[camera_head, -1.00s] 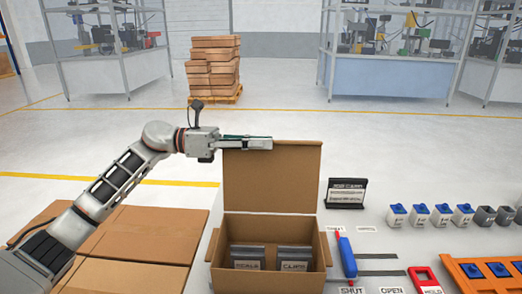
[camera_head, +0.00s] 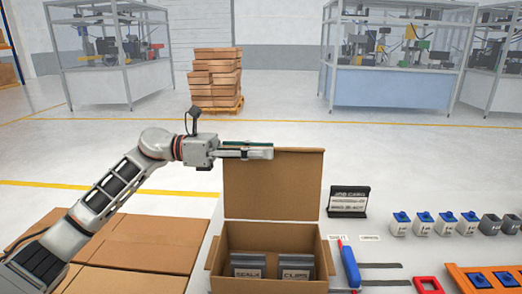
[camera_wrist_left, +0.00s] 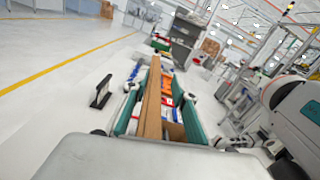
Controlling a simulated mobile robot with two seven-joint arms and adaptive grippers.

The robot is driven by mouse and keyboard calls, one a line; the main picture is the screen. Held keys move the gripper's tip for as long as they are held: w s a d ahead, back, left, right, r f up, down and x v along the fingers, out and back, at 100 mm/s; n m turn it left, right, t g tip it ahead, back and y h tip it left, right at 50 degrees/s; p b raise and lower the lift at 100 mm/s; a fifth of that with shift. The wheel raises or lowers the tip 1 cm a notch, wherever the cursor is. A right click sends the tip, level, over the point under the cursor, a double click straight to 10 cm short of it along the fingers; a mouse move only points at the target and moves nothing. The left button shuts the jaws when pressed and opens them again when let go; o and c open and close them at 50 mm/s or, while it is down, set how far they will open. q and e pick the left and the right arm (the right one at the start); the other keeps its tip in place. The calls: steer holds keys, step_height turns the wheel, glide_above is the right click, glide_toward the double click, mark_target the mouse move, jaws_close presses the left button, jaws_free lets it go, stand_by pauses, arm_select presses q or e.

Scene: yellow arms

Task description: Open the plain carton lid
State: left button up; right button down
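The plain brown carton (camera_head: 222,262) stands on the table with its lid (camera_head: 272,190) raised upright at the back edge. My left gripper (camera_head: 250,149) is at the top left of the lid. In the left wrist view the lid's edge (camera_wrist_left: 152,100) runs between the two teal fingers of my left gripper (camera_wrist_left: 160,108), with gaps on both sides, so it is open around the lid. Two dark labelled blocks (camera_head: 296,270) stand inside the carton. My right gripper is not in view.
Flat brown boxes (camera_head: 150,243) lie left of the carton. A black sign (camera_head: 348,201) stands behind right. A blue-handled tool (camera_head: 350,265), a red frame (camera_head: 428,286), blue-topped containers (camera_head: 445,223) and an orange tray (camera_head: 462,283) lie to the right.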

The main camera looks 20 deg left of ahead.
arm_select(q)
steer(key=s+a, duration=0.2)
steer(key=a, duration=0.9)
steer(key=shift+s+a, duration=0.2)
steer(key=shift+a, duration=0.1)
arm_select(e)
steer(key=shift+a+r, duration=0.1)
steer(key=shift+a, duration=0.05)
